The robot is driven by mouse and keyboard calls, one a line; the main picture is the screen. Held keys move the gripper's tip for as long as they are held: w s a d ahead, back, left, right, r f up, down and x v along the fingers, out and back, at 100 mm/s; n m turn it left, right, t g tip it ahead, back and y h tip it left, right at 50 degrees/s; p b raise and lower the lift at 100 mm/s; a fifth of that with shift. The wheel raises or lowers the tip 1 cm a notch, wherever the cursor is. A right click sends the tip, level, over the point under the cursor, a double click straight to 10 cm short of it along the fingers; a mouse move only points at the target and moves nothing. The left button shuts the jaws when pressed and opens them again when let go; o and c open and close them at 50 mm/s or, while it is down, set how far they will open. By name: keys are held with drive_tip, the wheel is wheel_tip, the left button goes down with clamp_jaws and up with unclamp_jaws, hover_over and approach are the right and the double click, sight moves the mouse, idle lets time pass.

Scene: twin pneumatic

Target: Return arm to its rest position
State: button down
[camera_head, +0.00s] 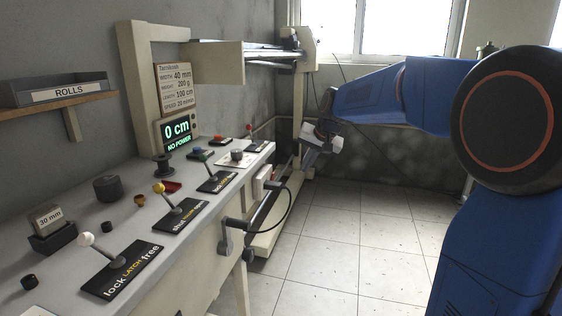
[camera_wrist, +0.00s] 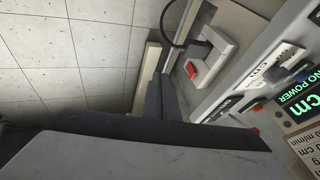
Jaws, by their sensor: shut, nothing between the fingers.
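My blue arm reaches in from the right in the head view, with its forearm nearly level. My gripper (camera_head: 308,158) hangs at its left end, beyond the far end of the control bench and in front of the machine's pale upright. In the wrist view my dark gripper fingers (camera_wrist: 162,98) are together with nothing between them. They point over the floor and the bench's side and touch nothing that I can see. The fingertips are small and partly hidden in the head view.
The control bench (camera_head: 215,178) runs along the left with several levers and knobs. Its display (camera_head: 177,134) reads 0 cm, NO POWER. A ROLLS tray (camera_head: 68,93) sits on a wall shelf. A red switch (camera_wrist: 191,69) shows in the wrist view. The tiled floor (camera_head: 345,235) is clear.

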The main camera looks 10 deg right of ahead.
drive_tip(key=s+f+n+h, duration=0.1)
drive_tip(key=s+f+n, duration=0.15)
drive_tip(key=s, duration=1.95)
drive_tip(key=s+f, duration=0.3)
drive_tip(key=s, duration=0.3)
drive_tip(key=s+f+n, duration=0.1)
drive_tip(key=s+f, duration=0.2)
drive_tip(key=s, duration=0.4)
drive_tip(key=s+f+n+g+h, duration=0.1)
drive_tip(key=s+f, duration=0.2)
drive_tip(key=s, duration=0.4)
drive_tip(key=shift+d, duration=0.25)
